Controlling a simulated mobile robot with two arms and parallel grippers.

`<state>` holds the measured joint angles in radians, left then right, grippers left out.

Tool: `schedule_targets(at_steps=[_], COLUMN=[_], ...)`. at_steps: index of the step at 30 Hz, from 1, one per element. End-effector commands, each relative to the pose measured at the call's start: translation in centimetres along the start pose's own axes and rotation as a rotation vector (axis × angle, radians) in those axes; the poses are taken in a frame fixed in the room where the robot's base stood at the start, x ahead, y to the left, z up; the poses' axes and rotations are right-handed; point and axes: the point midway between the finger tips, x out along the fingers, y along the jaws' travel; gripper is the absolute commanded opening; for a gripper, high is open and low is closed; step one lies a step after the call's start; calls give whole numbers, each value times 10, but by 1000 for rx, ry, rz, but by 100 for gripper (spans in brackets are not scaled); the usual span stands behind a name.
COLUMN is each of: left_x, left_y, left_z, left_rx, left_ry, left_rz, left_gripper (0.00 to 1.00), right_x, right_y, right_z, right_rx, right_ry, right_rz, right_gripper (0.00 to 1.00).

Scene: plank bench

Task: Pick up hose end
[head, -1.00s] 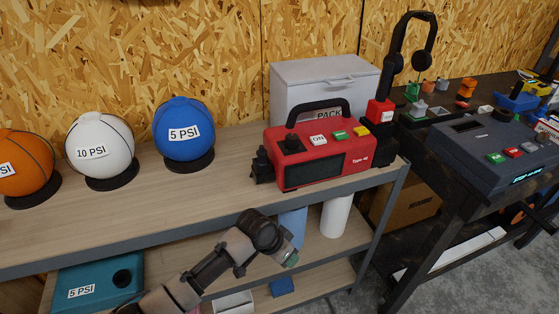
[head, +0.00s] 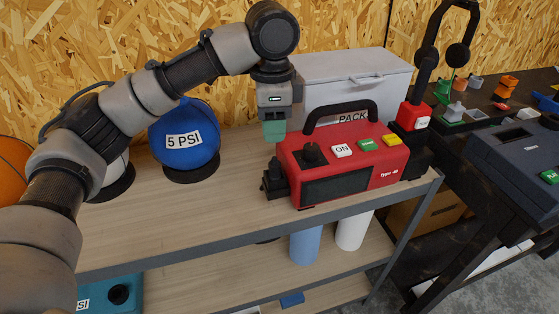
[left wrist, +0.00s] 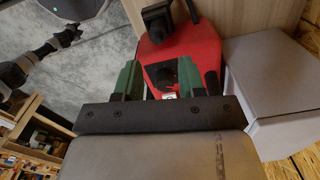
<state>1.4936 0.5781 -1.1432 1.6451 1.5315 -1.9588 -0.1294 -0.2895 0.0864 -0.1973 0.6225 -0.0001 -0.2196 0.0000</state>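The red pump unit (head: 345,165) stands on the bench's upper shelf, with a black handle, a dial and buttons marked ON, green and yellow. A black fitting (head: 273,180) sits at its left side; it looks like the hose end in its holder, and it also shows in the left wrist view (left wrist: 158,20). My left gripper (head: 274,131) points down, above and behind the fitting, beside the pump's left end. In the left wrist view its green fingers (left wrist: 158,78) are apart, with nothing between them. My right gripper (left wrist: 70,36) seems to show small at upper left there; its fingers are unclear.
A grey box (head: 357,75) marked PACK stands behind the pump. A blue 5 PSI ball (head: 187,158) stands to the left, partly behind my arm. Blue (head: 305,245) and white (head: 353,231) cylinders stand on the lower shelf. The upper shelf's front left is clear.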

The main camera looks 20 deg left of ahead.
Motion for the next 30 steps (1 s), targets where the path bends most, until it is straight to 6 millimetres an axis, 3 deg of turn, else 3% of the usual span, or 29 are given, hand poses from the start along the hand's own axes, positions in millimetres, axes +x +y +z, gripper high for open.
schedule_targets(at_steps=[6, 12, 22, 30], left_x=[33, 52, 94, 104], left_y=[0, 0, 0, 0], left_z=[1, 1, -2, -2], left_rx=[-2, -1, -1, -1], left_ry=[-4, -2, -2, 0], left_rz=[3, 1, 2, -1], left_gripper=[40, 40, 40, 40], right_x=[4, 4, 7, 8], right_y=[-4, -14, -12, -8], right_z=[4, 16, 10, 9], right_rx=[1, 1, 0, -1], right_ry=[-4, -22, -14, -11], right_rz=[-5, -17, -16, -10], right_gripper=[43, 43, 43, 43])
